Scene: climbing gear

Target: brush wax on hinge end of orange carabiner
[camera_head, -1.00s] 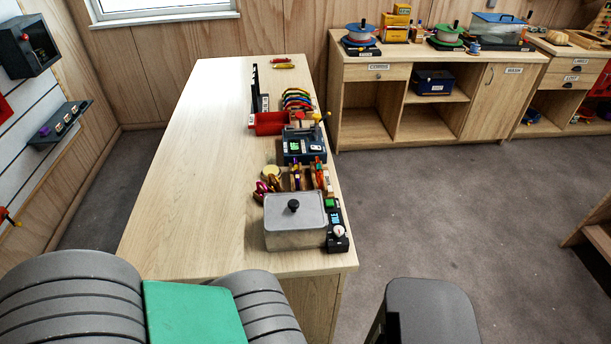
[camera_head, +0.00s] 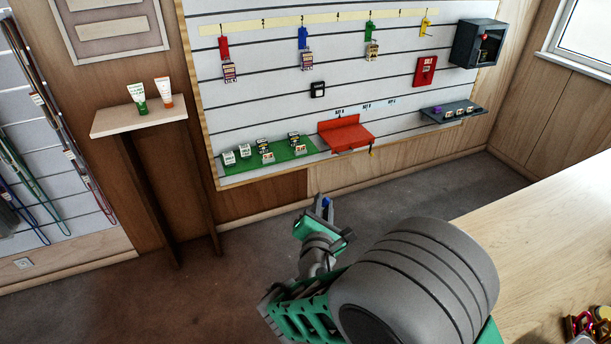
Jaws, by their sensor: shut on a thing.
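My gripper (camera_head: 326,207) is low in the middle of the view, in front of the slatted wall and above the floor. It is shut on a small dark blue thing (camera_head: 326,203), too small to identify. A cluster of coloured carabiners (camera_head: 582,326) lies on the wooden table at the bottom right, cut off by the frame edge. I cannot tell which of them is the orange carabiner, nor see its hinge end. A pale yellow round thing (camera_head: 604,313) sits beside them. No wax brush can be made out.
The wooden table (camera_head: 530,235) is mostly bare on its near left part. A slatted wall panel (camera_head: 270,95) holds hanging tags, a red shelf (camera_head: 345,133) and a green shelf (camera_head: 265,156). A small shelf (camera_head: 140,116) bears two tubes. Open floor lies between.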

